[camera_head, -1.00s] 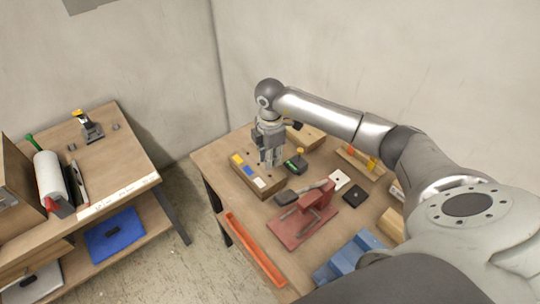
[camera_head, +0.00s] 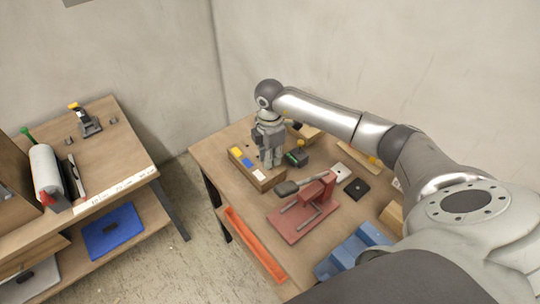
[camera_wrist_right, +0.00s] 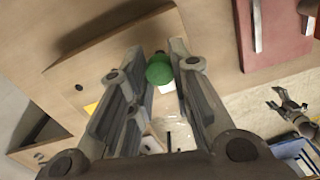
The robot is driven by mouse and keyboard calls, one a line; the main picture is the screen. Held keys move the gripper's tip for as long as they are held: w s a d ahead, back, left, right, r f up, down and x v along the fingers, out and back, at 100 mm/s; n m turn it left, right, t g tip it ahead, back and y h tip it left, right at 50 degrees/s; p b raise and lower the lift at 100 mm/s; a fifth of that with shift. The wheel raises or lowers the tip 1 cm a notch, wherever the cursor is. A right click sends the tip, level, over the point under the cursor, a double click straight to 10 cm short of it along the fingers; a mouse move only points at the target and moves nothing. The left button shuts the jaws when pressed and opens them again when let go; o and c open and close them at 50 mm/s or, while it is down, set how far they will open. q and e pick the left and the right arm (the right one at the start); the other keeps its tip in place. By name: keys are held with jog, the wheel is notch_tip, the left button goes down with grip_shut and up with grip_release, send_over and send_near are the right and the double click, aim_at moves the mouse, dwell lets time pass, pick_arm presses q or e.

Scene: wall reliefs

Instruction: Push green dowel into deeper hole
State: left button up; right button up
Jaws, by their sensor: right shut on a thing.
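The green dowel (camera_wrist_right: 160,70) shows as a round green end between the fingers of my right gripper (camera_wrist_right: 162,64). My right gripper is shut on it. In the head view this gripper (camera_head: 271,163) points down over the wooden hole block (camera_head: 241,164), which has yellow, blue and white labels on top. The dowel is hidden there by the fingers. In the wrist view the block (camera_wrist_right: 105,65) lies beyond the fingers with dark holes in its face. I cannot tell whether the dowel's lower end is inside a hole. My left gripper is not in view.
Close to the gripper's right are a dark box (camera_head: 297,158) with a green top and a wooden block behind. A red fixture (camera_head: 308,212), an orange tray (camera_head: 254,243) and a blue block (camera_head: 352,250) occupy the front. A second bench (camera_head: 110,172) stands left across a gap.

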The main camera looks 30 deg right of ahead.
jog(key=shift+f+b, duration=0.95)
jog(key=shift+f, duration=0.4)
jog(key=o, duration=0.9)
